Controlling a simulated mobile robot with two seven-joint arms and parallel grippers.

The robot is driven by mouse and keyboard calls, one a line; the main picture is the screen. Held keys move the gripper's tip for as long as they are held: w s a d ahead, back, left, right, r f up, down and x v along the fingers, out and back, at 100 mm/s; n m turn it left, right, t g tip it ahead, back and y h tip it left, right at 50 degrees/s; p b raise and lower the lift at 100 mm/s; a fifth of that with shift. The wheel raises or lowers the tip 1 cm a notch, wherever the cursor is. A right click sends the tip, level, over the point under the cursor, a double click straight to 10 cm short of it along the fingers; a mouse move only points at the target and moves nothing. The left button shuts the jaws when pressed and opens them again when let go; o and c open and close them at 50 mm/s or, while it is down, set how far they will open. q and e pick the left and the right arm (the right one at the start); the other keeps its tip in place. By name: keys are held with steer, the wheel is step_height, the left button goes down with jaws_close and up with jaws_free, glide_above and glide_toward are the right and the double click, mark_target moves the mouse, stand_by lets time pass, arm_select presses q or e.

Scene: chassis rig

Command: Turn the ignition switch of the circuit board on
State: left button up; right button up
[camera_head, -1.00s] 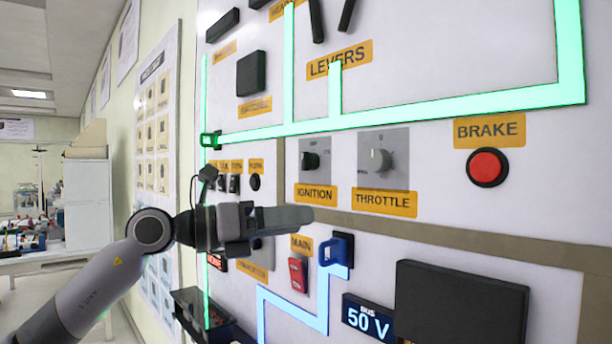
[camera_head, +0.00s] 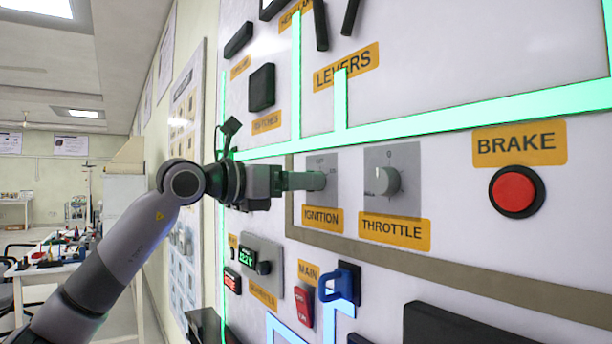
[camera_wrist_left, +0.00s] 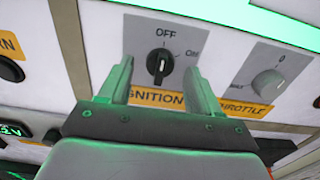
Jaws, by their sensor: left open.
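The ignition switch is a black knob (camera_wrist_left: 160,66) on a light grey plate (camera_head: 328,160), with OFF printed above it and ON to its upper right in the left wrist view. A white mark on the knob points up, roughly towards OFF. My left gripper (camera_head: 315,180) is open at the ignition plate. In the left wrist view its two fingers (camera_wrist_left: 158,72) stand on either side of the knob, with gaps visible. In the head view the fingers hide the knob. I cannot tell whether the fingertips touch the plate. My right gripper is not in view.
The throttle knob (camera_head: 383,181) is close to the right, with the red brake button (camera_head: 515,191) beyond it. The red main switch (camera_head: 303,305) and blue handle (camera_head: 338,284) are below. A glowing green strip (camera_head: 440,119) runs above the ignition plate.

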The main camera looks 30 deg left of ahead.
arm_select(q)
steer(key=shift+w+d, duration=0.25)
steer(key=shift+w, duration=0.4)
steer(key=c, duration=1)
steer(key=shift+c, duration=0.2)
steer(key=shift+m, duration=0.4)
steer(key=m+p, duration=0.2)
steer(key=m, duration=0.9)
steer(key=shift+p, duration=0.4)
